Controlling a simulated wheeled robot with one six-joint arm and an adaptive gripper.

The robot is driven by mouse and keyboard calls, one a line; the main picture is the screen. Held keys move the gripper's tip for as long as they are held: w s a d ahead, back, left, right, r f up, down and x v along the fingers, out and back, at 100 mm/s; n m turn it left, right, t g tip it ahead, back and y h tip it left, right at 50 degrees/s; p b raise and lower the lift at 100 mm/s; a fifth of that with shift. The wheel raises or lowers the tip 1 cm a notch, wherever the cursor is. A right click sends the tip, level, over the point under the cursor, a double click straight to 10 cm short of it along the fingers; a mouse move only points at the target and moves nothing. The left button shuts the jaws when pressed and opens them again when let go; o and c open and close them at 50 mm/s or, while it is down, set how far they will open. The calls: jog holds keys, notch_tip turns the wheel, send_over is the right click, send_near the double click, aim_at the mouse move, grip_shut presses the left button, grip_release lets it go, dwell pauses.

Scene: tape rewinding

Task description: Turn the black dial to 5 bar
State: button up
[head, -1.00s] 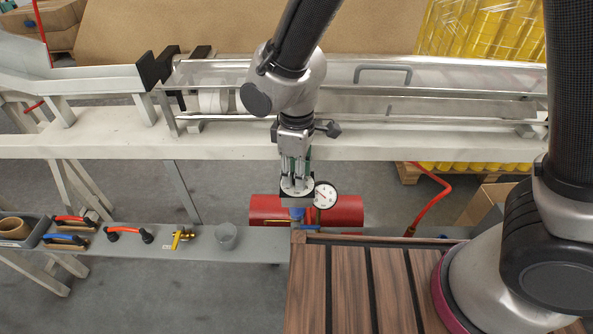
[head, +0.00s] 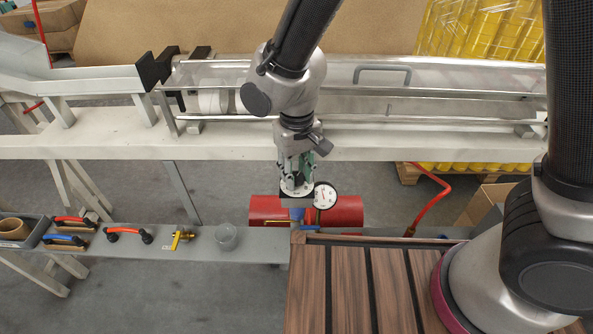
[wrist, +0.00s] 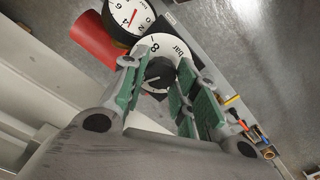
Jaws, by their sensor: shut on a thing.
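The black dial (wrist: 156,78) sits between the green-padded fingers of my gripper (wrist: 160,70), which is shut on it. A white scale ring (wrist: 160,44) around it shows "bar" and an 8; the fingers cover part of the ring. The dial's setting cannot be read for sure. In the head view my gripper (head: 297,184) points down over the white ring (head: 292,191) and hides the dial. A round white gauge (head: 325,196) with a red needle stands just right of it. In the wrist view the gauge (wrist: 120,18) is cut off by the top edge.
A red tank (head: 268,209) lies behind and beside the dial and gauge. A slatted wooden top (head: 385,285) is in front.

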aim_at(297, 175)
jog(key=shift+m, duration=0.5)
jog(key=o, duration=1)
notch_tip(297, 175, up, 12)
dwell(0.4)
